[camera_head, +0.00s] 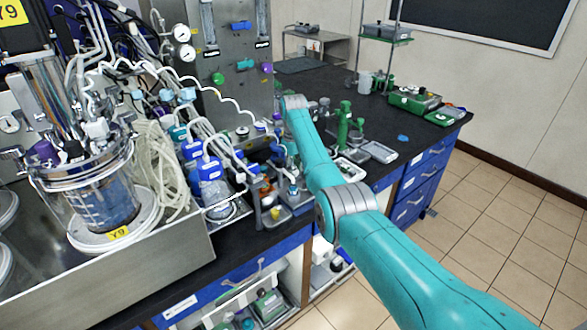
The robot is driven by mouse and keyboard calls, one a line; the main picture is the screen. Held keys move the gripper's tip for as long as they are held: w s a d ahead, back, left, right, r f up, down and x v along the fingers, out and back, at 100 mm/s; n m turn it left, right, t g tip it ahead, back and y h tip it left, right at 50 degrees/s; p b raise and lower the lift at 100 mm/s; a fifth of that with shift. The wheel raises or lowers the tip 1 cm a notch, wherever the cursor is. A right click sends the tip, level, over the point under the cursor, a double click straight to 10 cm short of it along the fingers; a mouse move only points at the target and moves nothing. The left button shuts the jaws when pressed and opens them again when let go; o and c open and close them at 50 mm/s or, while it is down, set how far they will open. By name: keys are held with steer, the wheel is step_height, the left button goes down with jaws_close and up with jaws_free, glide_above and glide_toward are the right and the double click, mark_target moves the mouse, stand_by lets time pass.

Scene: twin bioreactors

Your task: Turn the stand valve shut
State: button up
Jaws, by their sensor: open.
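I cannot tell which of these is the stand valve, or whether any is open or shut. My teal arm reaches in from the lower right, and its far visible joint is in front of the panel's lower right side. My gripper is not visible; it seems hidden behind the arm and the crowded bench items.
A glass bioreactor vessel (98,205) with tubing stands at left in a steel tray (160,262). Blue-capped bottles (208,170) crowd the bench before the panel. A green bottle (343,120) and small trays stand right of the arm. Tiled floor (490,215) is clear at right.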

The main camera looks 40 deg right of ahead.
jaws_close()
steer(key=shift+m, duration=0.3)
steer(key=m, duration=0.3)
steer(key=shift+m, duration=0.3)
steer(key=m, duration=1.3)
steer(key=shift+d+m, duration=0.1)
steer(key=shift+m, duration=0.2)
